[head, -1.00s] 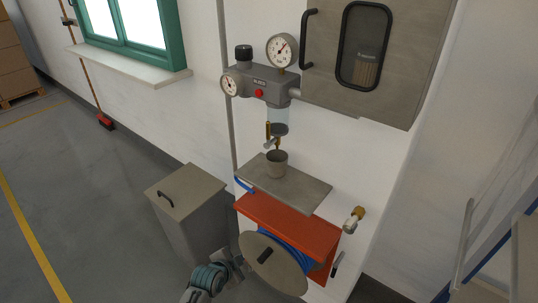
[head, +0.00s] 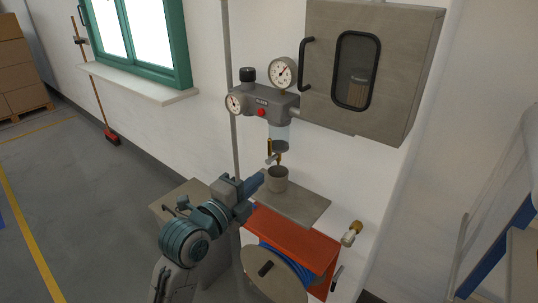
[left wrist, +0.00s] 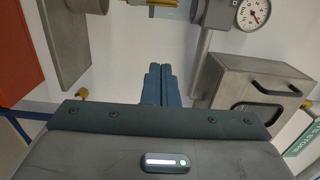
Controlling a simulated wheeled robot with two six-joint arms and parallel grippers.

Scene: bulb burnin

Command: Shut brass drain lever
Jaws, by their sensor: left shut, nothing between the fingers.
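The brass drain lever (head: 269,147) stands upright at the drain valve under the clear bowl (head: 279,134) of the wall unit. Brass parts also show at the top edge of the left wrist view (left wrist: 158,5), cut off by the frame. A grey cup (head: 277,180) stands on the metal shelf below the valve. My left gripper (head: 262,178) is shut and empty, its blue fingertips just left of the cup and below the lever. The closed fingers also show in the left wrist view (left wrist: 161,72). I cannot tell whether they touch the cup. My right gripper is out of view.
The metal shelf (head: 305,208) sits above an orange hose reel housing (head: 300,240). A steel cabinet (head: 410,75) with a black handle hangs at upper right. A grey bin stands behind my left arm. Open wall lies left of the valve.

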